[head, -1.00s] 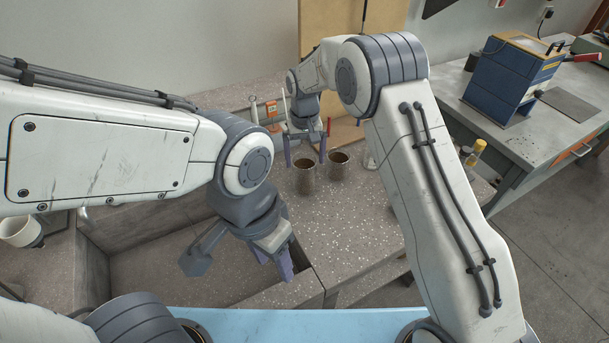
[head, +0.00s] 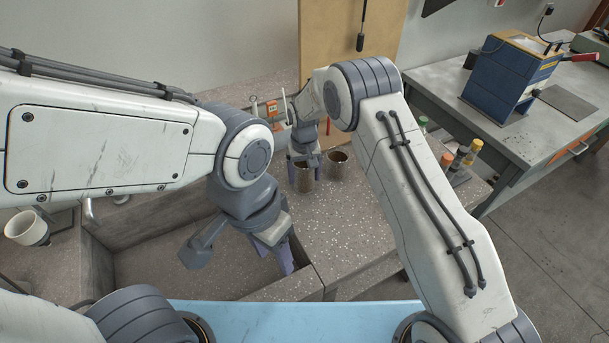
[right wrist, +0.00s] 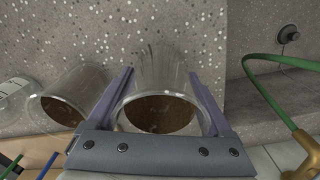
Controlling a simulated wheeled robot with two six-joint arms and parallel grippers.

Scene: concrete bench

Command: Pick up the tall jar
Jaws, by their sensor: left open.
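A clear glass jar with dark brown contents stands on the speckled bench in the head view (head: 303,181). It shows in the middle of the right wrist view (right wrist: 160,72). My right gripper (head: 304,170) is down at this jar, one finger on each side. I cannot tell whether the finger pads touch the glass. A second, similar jar (head: 338,171) stands just right of it, outside the fingers; it is at the left in the right wrist view (right wrist: 70,90). My left gripper (head: 274,252) is open and empty over the sink's right edge.
A sink basin (head: 180,262) opens at the left, with a white mug (head: 26,228) beside it. A wooden board (head: 340,50) stands behind. Several small bottles (head: 468,153) are right of my right arm. A green hose (right wrist: 262,80) lies close by.

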